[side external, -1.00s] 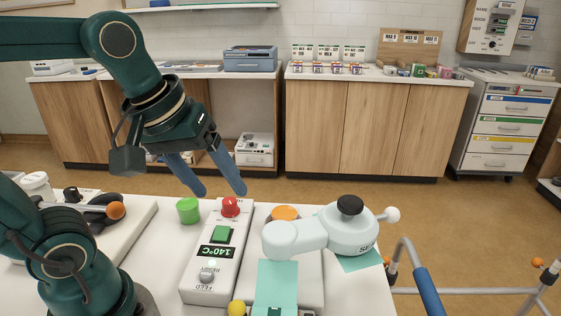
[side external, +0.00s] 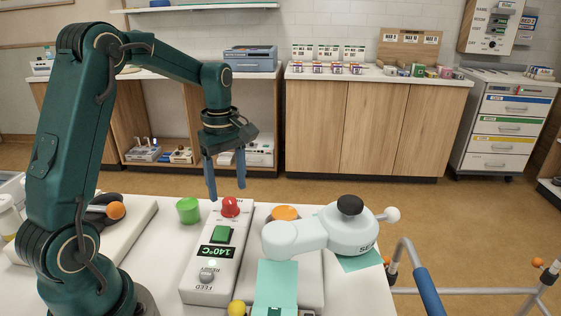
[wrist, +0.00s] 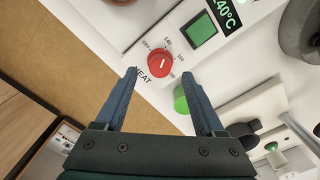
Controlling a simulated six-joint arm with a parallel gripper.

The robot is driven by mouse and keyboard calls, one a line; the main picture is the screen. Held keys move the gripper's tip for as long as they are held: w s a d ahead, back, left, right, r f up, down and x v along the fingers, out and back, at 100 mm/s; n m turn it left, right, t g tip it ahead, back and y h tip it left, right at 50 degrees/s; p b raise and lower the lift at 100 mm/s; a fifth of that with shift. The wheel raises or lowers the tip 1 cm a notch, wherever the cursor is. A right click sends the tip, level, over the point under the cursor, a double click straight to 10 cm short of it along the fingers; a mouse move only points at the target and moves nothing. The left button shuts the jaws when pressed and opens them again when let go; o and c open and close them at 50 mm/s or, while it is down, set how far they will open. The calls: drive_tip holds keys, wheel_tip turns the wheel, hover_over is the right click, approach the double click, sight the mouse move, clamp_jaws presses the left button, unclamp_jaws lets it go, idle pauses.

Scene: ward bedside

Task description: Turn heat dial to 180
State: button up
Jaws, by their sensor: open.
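The red heat dial (side external: 230,207) is at the far end of the white control box (side external: 196,281). The box's display (side external: 215,252) reads 140°C. In the wrist view the dial (wrist: 160,63) has a printed scale around it, with OFF and 140 legible and a white pointer line on its face. My gripper (side external: 226,192) is open and empty, with its blue fingers pointing down above the far end of the box. In the wrist view my gripper (wrist: 162,82) has its fingertips apart, with the dial beyond them and not touched.
A green cylinder (side external: 188,210) stands left of the dial.

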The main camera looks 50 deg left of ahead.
sight(229, 200)
drive_tip(key=shift+f, duration=1.55)
clamp_jaws()
